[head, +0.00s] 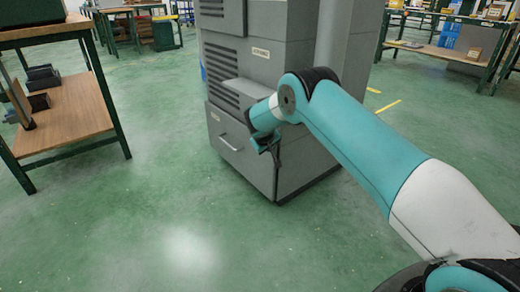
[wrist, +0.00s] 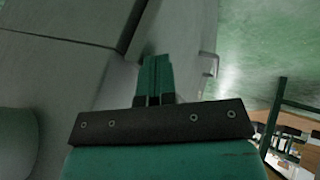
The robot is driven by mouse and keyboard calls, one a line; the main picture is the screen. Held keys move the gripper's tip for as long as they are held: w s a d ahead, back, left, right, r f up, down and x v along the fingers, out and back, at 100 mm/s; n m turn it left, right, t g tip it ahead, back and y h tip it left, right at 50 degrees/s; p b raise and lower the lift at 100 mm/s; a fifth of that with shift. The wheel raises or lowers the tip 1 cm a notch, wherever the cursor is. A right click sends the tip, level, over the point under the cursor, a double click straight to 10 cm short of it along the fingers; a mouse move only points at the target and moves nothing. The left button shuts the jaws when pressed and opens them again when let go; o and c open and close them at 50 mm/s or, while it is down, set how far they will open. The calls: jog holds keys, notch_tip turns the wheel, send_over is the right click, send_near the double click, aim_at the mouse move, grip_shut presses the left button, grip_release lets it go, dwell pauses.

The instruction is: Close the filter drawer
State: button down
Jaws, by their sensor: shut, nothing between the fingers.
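The filter drawer (head: 238,158) appears to be the low grey front with a bar handle at the base of the grey cabinet (head: 265,65). I cannot tell how far it stands out. Its handle (head: 228,144) also shows in the wrist view (wrist: 209,72), to the right of my fingers. My gripper (head: 274,152) is in front of the cabinet's right part, close to the drawer's right edge. In the wrist view its green fingers (wrist: 155,75) are together and empty, over a grey surface. I cannot tell whether they touch it.
A grey ledge (head: 240,89) juts from the cabinet above the drawer. A wooden-shelved workbench (head: 68,112) stands at the left. Another bench (head: 445,53) stands at the back right. The green floor (head: 160,200) in front of the drawer is clear.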

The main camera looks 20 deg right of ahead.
jog(key=shift+w+d, duration=0.15)
jog(key=shift+d, duration=0.45)
jog(key=shift+d+r, duration=0.1)
jog(key=shift+d, duration=0.1)
jog(key=shift+a, duration=0.1)
